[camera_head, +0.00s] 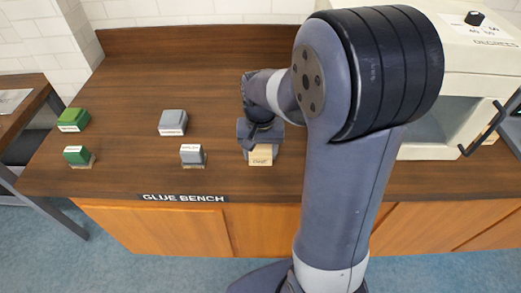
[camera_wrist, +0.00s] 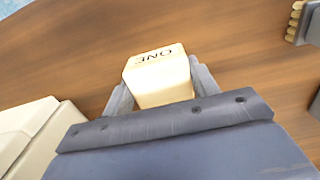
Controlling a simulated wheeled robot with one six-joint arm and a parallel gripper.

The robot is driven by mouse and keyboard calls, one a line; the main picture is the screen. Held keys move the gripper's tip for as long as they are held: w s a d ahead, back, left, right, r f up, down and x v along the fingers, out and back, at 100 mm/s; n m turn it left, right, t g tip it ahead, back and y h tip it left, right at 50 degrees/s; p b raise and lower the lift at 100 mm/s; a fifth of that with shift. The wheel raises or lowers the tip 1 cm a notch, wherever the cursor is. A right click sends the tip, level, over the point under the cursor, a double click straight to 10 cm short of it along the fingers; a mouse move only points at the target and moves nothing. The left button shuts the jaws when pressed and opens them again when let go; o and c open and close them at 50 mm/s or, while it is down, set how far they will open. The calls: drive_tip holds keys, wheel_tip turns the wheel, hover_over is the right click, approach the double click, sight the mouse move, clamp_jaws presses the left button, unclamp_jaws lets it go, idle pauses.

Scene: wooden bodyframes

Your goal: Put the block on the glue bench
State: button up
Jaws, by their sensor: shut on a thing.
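The pale wooden block (camera_head: 261,155), marked "ONE", is at the brown glue bench (camera_head: 230,75), near its front edge. My gripper (camera_head: 260,144) is shut on the block from above and behind. In the wrist view, the block (camera_wrist: 160,80) sits between the two grey fingers, its lettered face showing. The block is low over the bench top; I cannot tell whether it touches it. The bench carries a "GLUE BENCH" label on its front edge. My arm hides part of the bench to the right of the block.
Two grey-topped stamp-like pieces (camera_head: 173,122) (camera_head: 193,156) stand left of the block. Two green-topped ones (camera_head: 73,120) (camera_head: 78,156) stand farther left. A cream machine (camera_head: 470,75) with an open bay is at the right. Bench top behind the grey pieces is clear.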

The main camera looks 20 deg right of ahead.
sight(261, 150)
drive_tip(key=shift+f, duration=0.15)
drive_tip(key=o, duration=1.1)
wheel_tip(261, 150, up, 12)
drive_tip(key=shift+r, duration=0.2)
